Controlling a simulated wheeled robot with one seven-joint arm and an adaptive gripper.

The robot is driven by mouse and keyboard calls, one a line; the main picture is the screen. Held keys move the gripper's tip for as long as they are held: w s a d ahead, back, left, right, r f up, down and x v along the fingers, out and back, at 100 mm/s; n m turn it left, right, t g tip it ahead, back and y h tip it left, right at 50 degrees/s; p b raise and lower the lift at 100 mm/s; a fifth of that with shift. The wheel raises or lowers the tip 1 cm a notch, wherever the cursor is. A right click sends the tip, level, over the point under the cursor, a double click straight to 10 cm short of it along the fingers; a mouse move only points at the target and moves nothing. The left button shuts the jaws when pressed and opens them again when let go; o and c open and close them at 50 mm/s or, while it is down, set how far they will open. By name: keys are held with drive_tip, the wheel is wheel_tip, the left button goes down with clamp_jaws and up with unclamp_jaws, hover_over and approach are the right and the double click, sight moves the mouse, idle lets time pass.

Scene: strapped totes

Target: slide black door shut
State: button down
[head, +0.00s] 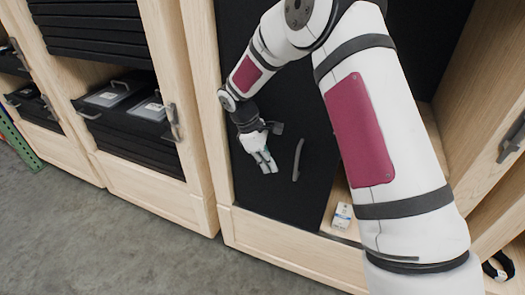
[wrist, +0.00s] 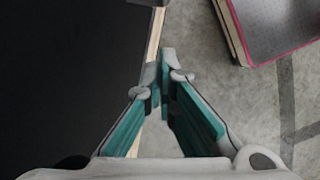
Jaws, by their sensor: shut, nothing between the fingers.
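The black door (head: 285,195) covers the left part of the middle wooden cabinet. A gap with a wooden interior shows to its right, partly hidden behind my arm. A grey vertical handle (head: 297,160) sits near the door's right edge. My gripper (head: 267,164) is shut and empty, in front of the door and left of the handle. Whether it touches the door cannot be told. In the wrist view the closed fingertips (wrist: 166,62) are beside a black surface (wrist: 65,75), probably the door; the handle does not show there.
A small white box (head: 342,215) lies in the open gap. Another wooden cabinet front (head: 490,150) stands at the right. Grey floor (head: 120,235) is clear in front.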

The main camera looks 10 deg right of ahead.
drive_tip(key=shift+s+d+r+p, duration=0.1)
drive_tip(key=shift+s+d, duration=0.2)
drive_tip(key=shift+d, duration=0.3)
drive_tip(key=shift+s+d+f+p, duration=0.1)
drive_tip(key=shift+s+d, duration=0.15)
drive_tip(key=shift+d, duration=0.35)
drive_tip(key=shift+s+d+r+p, duration=0.1)
drive_tip(key=shift+s+d, duration=0.2)
drive_tip(key=shift+d, duration=0.3)
drive_tip(key=s+d+p, duration=0.4)
drive_tip(key=s+d, duration=0.5)
drive_tip(key=d, duration=0.3)
drive_tip(key=s+d+p, duration=0.4)
drive_tip(key=s+d, duration=0.4)
drive_tip(key=d, duration=0.4)
drive_tip(key=shift+s+d, duration=0.15)
drive_tip(key=shift+s, duration=0.2)
drive_tip(key=w+a+r, duration=0.3)
drive_tip(key=a+r, duration=0.4)
drive_tip(key=r, duration=0.2)
drive_tip(key=shift+w+a+r+b, duration=0.15)
drive_tip(key=shift+w+b, duration=0.05)
drive_tip(key=shift+b, duration=0.1)
